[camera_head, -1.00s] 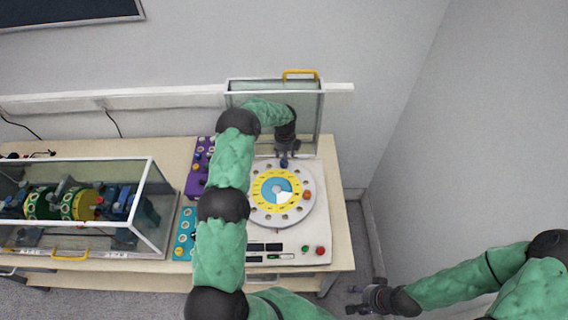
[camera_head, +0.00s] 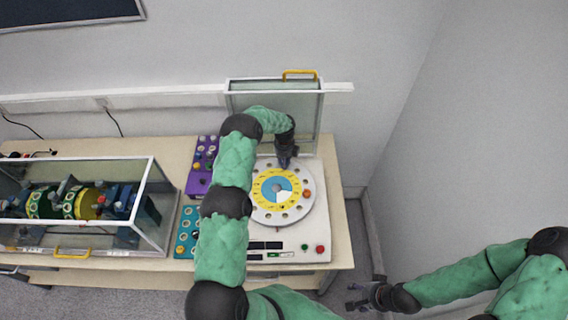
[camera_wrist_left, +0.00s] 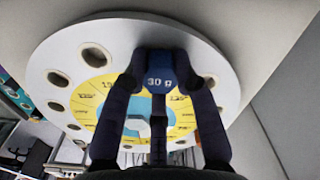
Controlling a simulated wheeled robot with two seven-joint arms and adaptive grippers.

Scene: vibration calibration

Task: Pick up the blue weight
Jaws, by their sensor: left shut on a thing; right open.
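The blue weight (camera_wrist_left: 159,72), marked 30 g, is between the fingers of my left gripper (camera_wrist_left: 163,84) in the left wrist view. The fingers are shut on it. In the head view my left gripper (camera_head: 285,160) is at the back edge of the white round disc (camera_head: 268,214); the weight is hardly visible there. I cannot tell whether the weight still touches the disc. The disc has a yellow ring, a blue and white middle and several holes near its rim. My right gripper (camera_head: 362,297) is open and empty, off the table at the lower right.
An orange weight (camera_head: 307,193) is on the disc's right side. Purple (camera_head: 197,187) and teal (camera_head: 184,250) trays of small weights stand left of the machine. A raised clear cover (camera_head: 309,105) is behind it. A glass case (camera_head: 157,215) stands at the left.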

